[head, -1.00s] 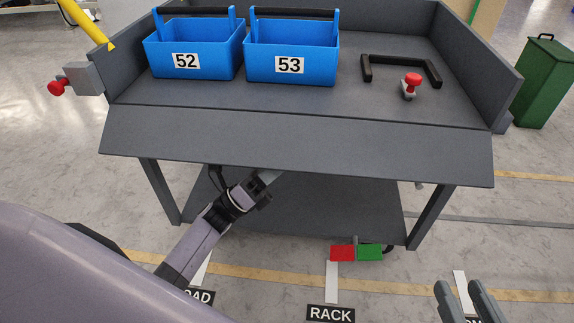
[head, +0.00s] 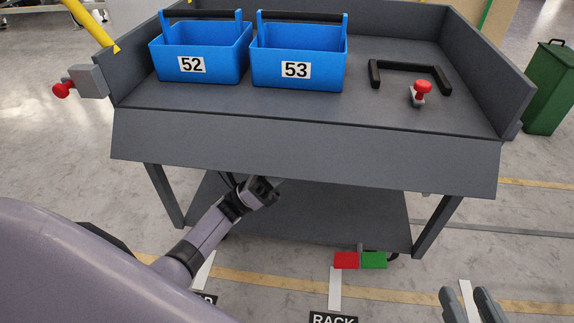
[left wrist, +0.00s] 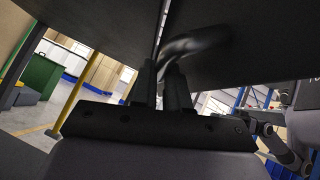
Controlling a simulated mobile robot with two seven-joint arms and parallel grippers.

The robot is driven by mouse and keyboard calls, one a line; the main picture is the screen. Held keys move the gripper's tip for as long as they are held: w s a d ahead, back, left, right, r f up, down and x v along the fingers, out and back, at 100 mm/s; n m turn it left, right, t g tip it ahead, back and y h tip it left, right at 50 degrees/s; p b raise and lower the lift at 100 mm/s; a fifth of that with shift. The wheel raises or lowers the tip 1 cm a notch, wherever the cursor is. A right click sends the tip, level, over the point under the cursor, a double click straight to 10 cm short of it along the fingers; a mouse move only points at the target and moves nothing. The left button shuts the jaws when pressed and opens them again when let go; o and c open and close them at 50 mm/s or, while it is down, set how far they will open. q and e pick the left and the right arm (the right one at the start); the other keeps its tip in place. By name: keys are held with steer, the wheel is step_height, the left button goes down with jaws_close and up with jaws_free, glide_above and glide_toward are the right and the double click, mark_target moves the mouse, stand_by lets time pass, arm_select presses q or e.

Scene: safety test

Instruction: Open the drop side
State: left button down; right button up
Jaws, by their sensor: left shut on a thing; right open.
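The drop side (head: 300,150) is the long dark grey front panel of the cart. In the head view it slopes outward and down from the front edge of the deck. My left gripper (head: 262,188) reaches under its lower edge, and its fingertips are partly hidden there. In the left wrist view my left gripper (left wrist: 160,88) is shut on a dark curved handle (left wrist: 195,42) beside a dark panel. My right gripper (head: 463,303) is open and empty at the bottom right of the head view, apart from the cart.
Blue totes 52 (head: 212,65) and 53 (head: 320,74) stand on the deck. A black U-shaped bar (head: 410,66) and a red knob (head: 422,87) are right of them. Another red knob (head: 62,90) sticks out left. Red (head: 346,260) and green (head: 374,260) pedals are low in front.

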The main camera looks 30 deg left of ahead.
arm_select(q)
steer(key=shift+w+a+r+m, duration=0.1)
steer(key=shift+a+r+m, duration=0.2)
steer(key=shift+r, duration=0.4)
steer(key=c, duration=1.2)
jaws_free()
steer(key=shift+o, duration=0.4)
steer(key=shift+d, duration=0.1)
steer(key=shift+f, duration=0.2)
steer(key=v, duration=0.7)
